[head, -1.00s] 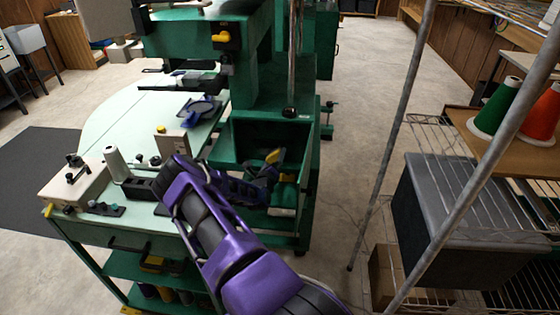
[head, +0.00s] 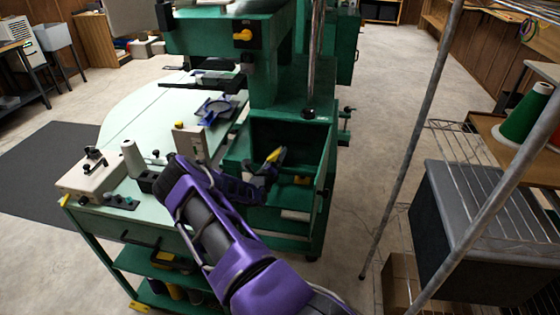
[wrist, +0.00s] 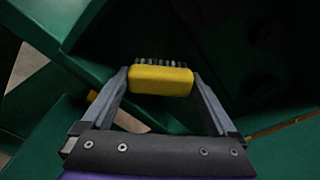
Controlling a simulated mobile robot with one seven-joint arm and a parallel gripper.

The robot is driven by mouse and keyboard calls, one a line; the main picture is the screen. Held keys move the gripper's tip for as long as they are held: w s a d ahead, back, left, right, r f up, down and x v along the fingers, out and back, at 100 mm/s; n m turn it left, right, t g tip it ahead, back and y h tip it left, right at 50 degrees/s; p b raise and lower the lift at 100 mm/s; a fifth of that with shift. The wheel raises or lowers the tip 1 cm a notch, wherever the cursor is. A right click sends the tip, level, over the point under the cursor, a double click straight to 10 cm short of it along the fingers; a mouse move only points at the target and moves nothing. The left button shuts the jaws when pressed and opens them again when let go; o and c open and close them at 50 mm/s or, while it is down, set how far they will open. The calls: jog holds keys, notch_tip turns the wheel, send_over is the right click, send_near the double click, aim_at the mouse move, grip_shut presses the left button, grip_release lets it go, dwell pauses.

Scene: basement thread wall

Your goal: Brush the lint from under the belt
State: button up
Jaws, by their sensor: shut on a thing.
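My gripper (head: 272,168) is at the open front of the green machine's box-like recess (head: 290,135). In the wrist view my gripper (wrist: 160,82) is shut on a yellow brush (wrist: 160,80) with dark bristles that point away from me into the recess. The brush shows as a small yellow patch in the head view (head: 274,155). The recess interior is dark, and I cannot make out the belt or any lint. I cannot tell whether the bristles touch anything.
At right are a metal pole (head: 412,140), a wire shelf with a grey bin (head: 480,220), and a green thread cone (head: 525,113). Floor between is clear.

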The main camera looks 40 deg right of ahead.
jog(key=shift+w+a+r, duration=0.15)
jog(key=shift+w+a, duration=0.35)
jog(key=shift+w, duration=0.25)
jog(key=shift+s+a+r, duration=0.1)
jog(key=shift+s+a, duration=0.05)
jog(key=shift+a, duration=0.1)
jog(key=p+v, duration=0.1)
jog(key=v, duration=0.1)
jog(key=p+v, duration=0.2)
jog(key=v, duration=0.1)
jog(key=shift+s+d+f, duration=0.25)
jog(key=shift+f, duration=0.05)
jog(key=shift+s+a+f, duration=0.15)
jog(key=shift+s+a, duration=0.05)
jog(key=shift+a+p, duration=0.1)
jog(key=shift+p, duration=0.2)
